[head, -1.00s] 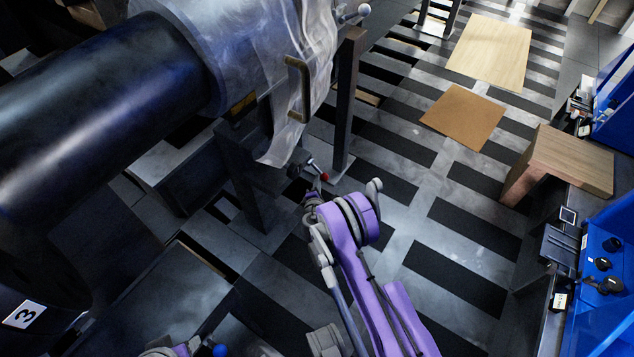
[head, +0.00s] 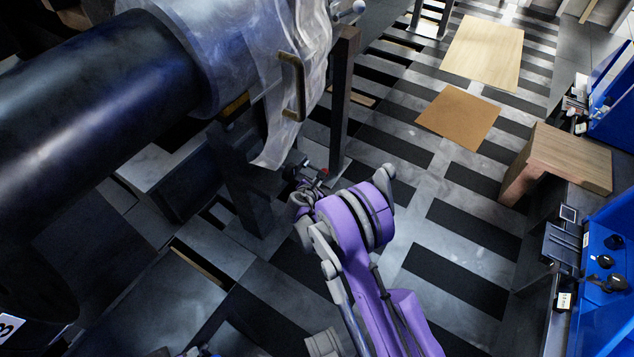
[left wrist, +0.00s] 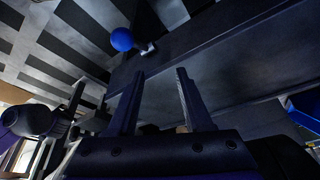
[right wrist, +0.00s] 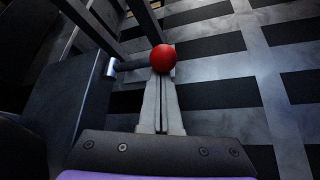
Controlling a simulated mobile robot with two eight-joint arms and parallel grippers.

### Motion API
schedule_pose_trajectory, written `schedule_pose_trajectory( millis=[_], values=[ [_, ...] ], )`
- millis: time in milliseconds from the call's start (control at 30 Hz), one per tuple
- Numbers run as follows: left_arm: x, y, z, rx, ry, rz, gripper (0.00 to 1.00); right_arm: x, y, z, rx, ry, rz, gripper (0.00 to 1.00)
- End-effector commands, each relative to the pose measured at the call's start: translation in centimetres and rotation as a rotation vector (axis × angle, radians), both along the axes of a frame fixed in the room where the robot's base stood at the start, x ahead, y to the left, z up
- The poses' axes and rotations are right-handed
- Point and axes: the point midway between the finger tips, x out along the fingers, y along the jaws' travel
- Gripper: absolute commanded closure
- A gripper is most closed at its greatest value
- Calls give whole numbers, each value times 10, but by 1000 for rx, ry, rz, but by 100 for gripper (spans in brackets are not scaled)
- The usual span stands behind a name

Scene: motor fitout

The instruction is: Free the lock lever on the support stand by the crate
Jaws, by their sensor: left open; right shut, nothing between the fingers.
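The lock lever's red ball knob (head: 324,171) shows at the support stand (head: 345,100), below the wrapped end of the large dark cylinder. In the right wrist view the red knob (right wrist: 163,58) sits directly at the tips of my right gripper (right wrist: 161,82). That gripper is shut with nothing between its fingers; whether it touches the knob I cannot tell. In the head view my purple right arm partly hides the lever. My left gripper (left wrist: 158,76) is open and empty, with a blue ball knob (left wrist: 122,39) beyond its fingertips.
The large dark cylinder (head: 90,100) with clear wrapping (head: 245,60) overhangs the stand. A wooden block (head: 565,160) and blue bins (head: 610,260) stand at the right. Flat boards (head: 458,118) lie on the striped floor, which is otherwise open in the middle.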

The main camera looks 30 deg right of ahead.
Motion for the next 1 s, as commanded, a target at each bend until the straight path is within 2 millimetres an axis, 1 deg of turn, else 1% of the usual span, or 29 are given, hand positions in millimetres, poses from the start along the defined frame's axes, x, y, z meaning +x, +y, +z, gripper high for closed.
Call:
schedule_pose_trajectory(
  millis=[233, 567, 1000],
  values=[
    [0, 0, -1, 0, 0, 0, 50, 0, 0, 12, -83, 138, -1, 100],
    [0, 0, -2, 0, 0, 0, 50, 1, 0, 19, -79, 131, 0, 100],
    [0, 0, -2, 0, 0, 0, 50, 1, 0, 20, -79, 130, 0, 100]
  ],
)
